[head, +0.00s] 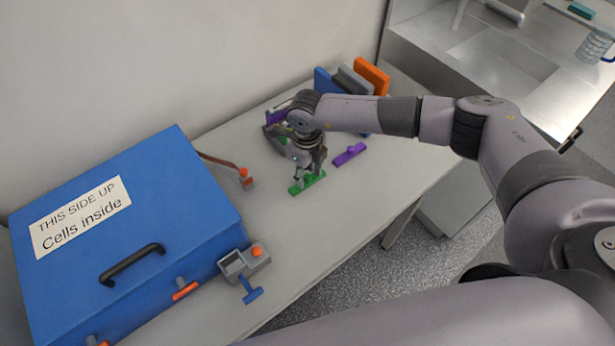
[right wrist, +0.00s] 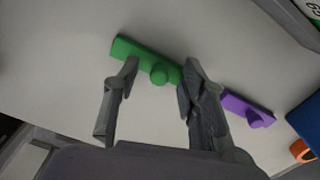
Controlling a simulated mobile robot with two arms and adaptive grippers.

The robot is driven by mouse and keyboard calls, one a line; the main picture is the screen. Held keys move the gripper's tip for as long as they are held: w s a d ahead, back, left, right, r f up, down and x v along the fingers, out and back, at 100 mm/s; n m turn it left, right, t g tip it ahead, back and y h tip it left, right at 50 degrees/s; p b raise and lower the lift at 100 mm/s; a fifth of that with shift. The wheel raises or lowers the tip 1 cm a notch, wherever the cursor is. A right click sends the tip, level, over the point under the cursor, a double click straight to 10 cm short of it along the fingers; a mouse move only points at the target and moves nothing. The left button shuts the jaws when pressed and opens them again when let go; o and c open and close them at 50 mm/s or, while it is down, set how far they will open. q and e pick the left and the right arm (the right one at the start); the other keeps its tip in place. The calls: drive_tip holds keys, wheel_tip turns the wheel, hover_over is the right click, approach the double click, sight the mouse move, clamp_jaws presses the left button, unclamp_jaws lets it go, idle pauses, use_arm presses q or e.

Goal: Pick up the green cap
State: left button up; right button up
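The green cap (head: 307,184) lies on the table, a flat bar with a round knob. It also shows in the right wrist view (right wrist: 147,58). My right gripper (head: 308,178) is right above it, pointing down. In the right wrist view its two fingers (right wrist: 157,80) are apart, one on each side of the knob (right wrist: 159,74). I cannot tell whether they touch the cap. My left gripper is not in view.
A purple cap (head: 349,154) lies close by, to the right. Blue, grey and orange upright blocks (head: 371,77) stand behind my right arm. A large blue box (head: 127,240) and a small grey device (head: 243,262) are at left. The front middle of the table is clear.

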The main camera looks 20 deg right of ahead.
drive_tip(key=shift+c, duration=0.5)
clamp_jaws()
drive_tip(key=shift+r, duration=0.1)
